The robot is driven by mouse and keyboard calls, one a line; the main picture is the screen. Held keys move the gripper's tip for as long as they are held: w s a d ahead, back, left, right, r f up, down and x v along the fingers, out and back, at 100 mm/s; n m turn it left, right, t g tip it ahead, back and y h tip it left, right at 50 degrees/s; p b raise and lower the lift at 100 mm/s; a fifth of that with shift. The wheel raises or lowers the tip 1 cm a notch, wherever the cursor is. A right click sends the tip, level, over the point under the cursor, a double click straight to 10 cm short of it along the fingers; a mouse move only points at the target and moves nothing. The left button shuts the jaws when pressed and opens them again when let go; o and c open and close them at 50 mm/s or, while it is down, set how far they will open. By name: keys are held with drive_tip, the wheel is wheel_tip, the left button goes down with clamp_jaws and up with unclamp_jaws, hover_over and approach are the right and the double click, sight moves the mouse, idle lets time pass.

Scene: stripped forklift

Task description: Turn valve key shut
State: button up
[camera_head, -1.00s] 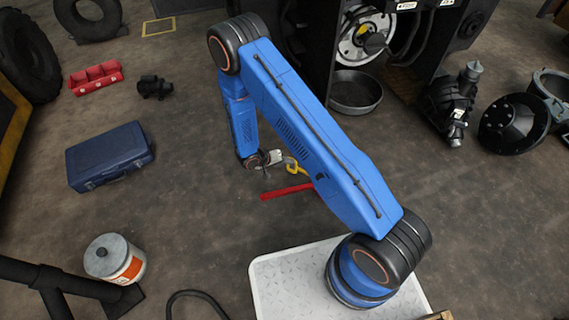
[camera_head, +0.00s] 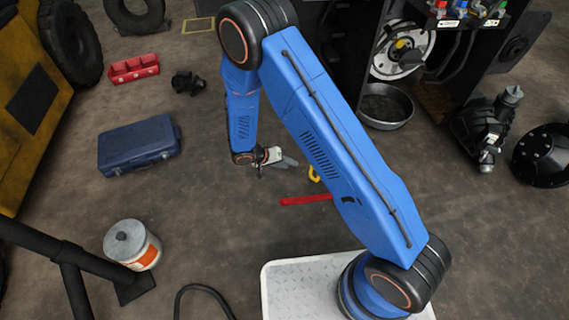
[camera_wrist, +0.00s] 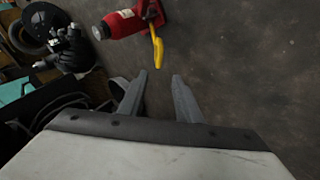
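My gripper (camera_wrist: 158,80) is open, with two grey fingers apart and nothing between them in the wrist view. In the head view my gripper (camera_head: 287,161) hangs above the floor, left of a yellow part (camera_head: 314,174) and a red bar-like thing (camera_head: 305,199). In the wrist view a red body (camera_wrist: 122,23) with a yellow lever (camera_wrist: 157,47) lies beyond the fingertips, apart from them. Several small coloured fittings (camera_head: 461,8) sit on top of the dark forklift frame at the upper right; they may be valve keys, but which one is meant I cannot tell.
A round pan (camera_head: 386,106) lies under the forklift's hub (camera_head: 403,50). Black machine parts (camera_head: 482,125) stand at the right. A blue case (camera_head: 139,146), a red tray (camera_head: 134,69) and a white canister (camera_head: 132,244) stand at the left.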

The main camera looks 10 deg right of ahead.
drive_tip(key=shift+v, duration=0.9)
wheel_tip(320, 180, up, 15)
idle(0.4)
